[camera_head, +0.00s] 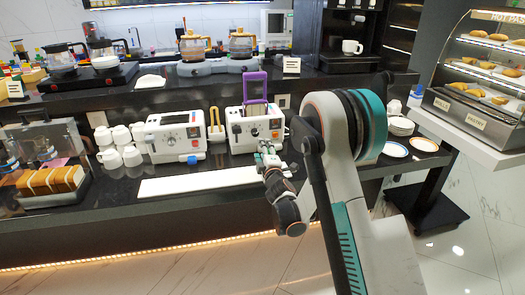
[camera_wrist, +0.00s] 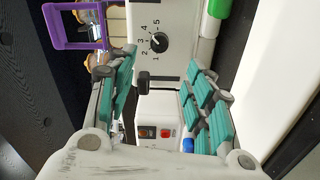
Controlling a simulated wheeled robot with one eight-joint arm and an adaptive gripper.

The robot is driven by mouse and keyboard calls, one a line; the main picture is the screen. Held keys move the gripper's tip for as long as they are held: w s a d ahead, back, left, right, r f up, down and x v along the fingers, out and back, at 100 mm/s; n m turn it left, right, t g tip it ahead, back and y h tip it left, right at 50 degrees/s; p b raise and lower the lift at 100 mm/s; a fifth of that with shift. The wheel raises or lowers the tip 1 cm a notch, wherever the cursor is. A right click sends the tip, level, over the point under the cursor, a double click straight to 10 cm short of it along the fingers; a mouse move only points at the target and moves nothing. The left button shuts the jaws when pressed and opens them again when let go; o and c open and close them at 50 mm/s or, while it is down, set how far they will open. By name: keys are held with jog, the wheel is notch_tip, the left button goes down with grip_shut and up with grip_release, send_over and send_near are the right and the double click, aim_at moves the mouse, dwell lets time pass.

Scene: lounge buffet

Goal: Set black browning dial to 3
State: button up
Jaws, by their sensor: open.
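The black browning dial (camera_wrist: 158,43) is on the white front of the right-hand toaster (camera_head: 236,130), with the numbers 1 to 5 printed around it. I cannot tell for certain which number its mark points to. The toaster's front also shows in the wrist view (camera_wrist: 176,72), turned sideways. My gripper (camera_wrist: 160,82) is open and empty, with green-padded fingers apart on either side. The dial lies beyond the fingertips, above the middle of the gap in the wrist view. In the head view my gripper (camera_head: 268,158) is in front of this toaster and hides part of it.
A purple rack (camera_head: 255,86) stands on the right-hand toaster. A black lever (camera_wrist: 143,80) shows between my fingers. The left toaster (camera_head: 165,138) has a blue knob (camera_head: 192,160). White cups (camera_head: 108,150) stand at its left; plates (camera_head: 395,149) lie right of my arm.

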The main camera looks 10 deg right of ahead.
aim_at(256, 134)
jog(key=w+m, duration=0.4)
jog(key=m, duration=0.5)
jog(key=w+m, duration=0.4)
jog(key=m, duration=0.5)
jog(key=w+m, duration=0.4)
jog(key=m, duration=0.5)
jog(key=shift+w+a, duration=0.1)
jog(key=shift+w, duration=0.1)
jog(key=c, duration=1.1)
